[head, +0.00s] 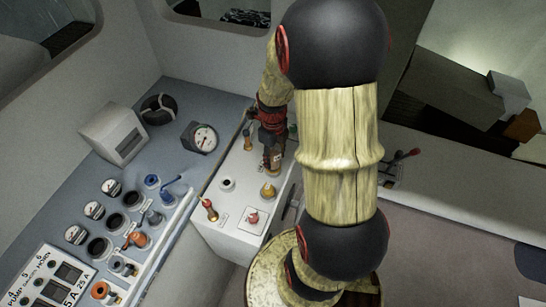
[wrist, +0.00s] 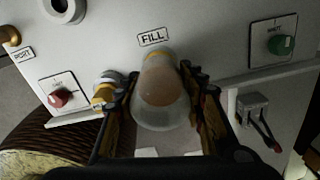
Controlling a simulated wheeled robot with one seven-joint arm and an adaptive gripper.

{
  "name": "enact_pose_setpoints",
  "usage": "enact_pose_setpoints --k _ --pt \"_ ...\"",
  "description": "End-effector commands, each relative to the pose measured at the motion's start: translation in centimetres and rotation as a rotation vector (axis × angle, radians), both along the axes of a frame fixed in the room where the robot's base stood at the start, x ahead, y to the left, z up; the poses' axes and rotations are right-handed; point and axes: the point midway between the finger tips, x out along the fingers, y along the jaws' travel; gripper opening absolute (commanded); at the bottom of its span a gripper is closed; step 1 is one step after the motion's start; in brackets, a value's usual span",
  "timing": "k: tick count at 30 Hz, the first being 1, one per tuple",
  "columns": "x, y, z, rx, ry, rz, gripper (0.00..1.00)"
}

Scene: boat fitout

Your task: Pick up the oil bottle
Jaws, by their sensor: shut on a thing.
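The oil bottle (wrist: 160,98) is a translucent, rounded bottle with amber-brown contents, in the middle of the wrist view. My gripper (wrist: 159,80) is shut on it, with one dark finger along each side. The far end of the bottle faces the light panel just below the FILL label; I cannot tell whether it touches the panel. In the head view my gripper (head: 271,140) is over the white console, and a brownish part of the bottle (head: 272,160) shows below the fingers. The arm hides part of this area.
The white console (head: 236,187) carries a red knob (wrist: 60,98), a green knob (wrist: 281,44), a yellow-capped fitting (wrist: 104,92) and a lever switch (wrist: 258,115). Left of it, a blue-grey panel (head: 178,108) holds gauges, valves and a grey box (head: 115,133). Another lever (head: 403,157) stands right.

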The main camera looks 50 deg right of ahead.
Motion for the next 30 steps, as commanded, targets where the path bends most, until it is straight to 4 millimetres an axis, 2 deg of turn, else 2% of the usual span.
enact_pose_setpoints --k 15,23,26,30 --pt "0.0 0.0 0.0 -0.001 -0.001 0.0 0.01" --pt "0.1 -0.1 0.4 -0.002 -0.002 0.0 0.0" --pt "0.1 -0.1 1.1 -0.002 -0.003 0.0 0.0" --pt "0.2 -0.1 3.1 -0.004 -0.006 0.0 0.0"
